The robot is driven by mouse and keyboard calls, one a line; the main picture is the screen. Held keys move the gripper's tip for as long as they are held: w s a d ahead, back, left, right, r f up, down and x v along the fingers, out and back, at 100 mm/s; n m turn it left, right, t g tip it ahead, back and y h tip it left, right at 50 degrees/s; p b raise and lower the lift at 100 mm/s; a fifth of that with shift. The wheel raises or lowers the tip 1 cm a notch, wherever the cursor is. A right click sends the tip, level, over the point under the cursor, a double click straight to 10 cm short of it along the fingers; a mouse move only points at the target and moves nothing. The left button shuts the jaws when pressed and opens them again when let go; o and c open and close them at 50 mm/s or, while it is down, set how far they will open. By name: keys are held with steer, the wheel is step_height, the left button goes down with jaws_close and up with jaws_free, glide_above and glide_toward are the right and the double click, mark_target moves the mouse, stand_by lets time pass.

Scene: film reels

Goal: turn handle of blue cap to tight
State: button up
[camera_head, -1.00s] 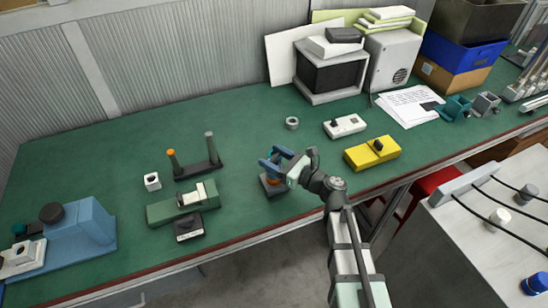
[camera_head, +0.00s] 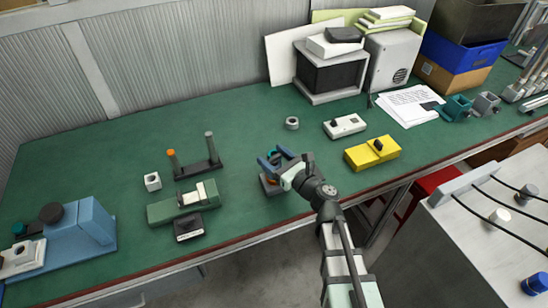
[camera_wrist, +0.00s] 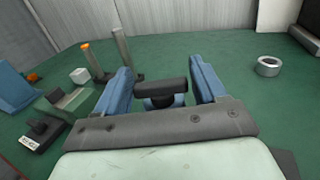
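My gripper (camera_head: 274,160) is above a small dark base block (camera_head: 270,190) near the front edge of the green bench. In the wrist view, the two blue fingers of my gripper (camera_wrist: 161,86) are spread apart. A dark bar-shaped handle (camera_wrist: 160,88) lies between them, crosswise, with gaps on both sides. A bluish cap (camera_wrist: 157,103) shows partly under the handle; its lower part is hidden by my gripper's palm. In the head view the handle and cap are mostly hidden by my gripper.
A yellow box with a dark knob (camera_head: 372,153) stands to the right. A grey ring (camera_head: 292,123) lies behind. A rack with two posts (camera_head: 198,170) and a green fixture (camera_head: 170,211) stand to the left. The bench between is clear.

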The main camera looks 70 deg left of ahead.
steer(key=shift+o, duration=1.1)
steer(key=shift+d, duration=0.1)
steer(key=v, duration=1.3)
steer(key=shift+d, duration=0.3)
steer(key=shift+w, duration=0.1)
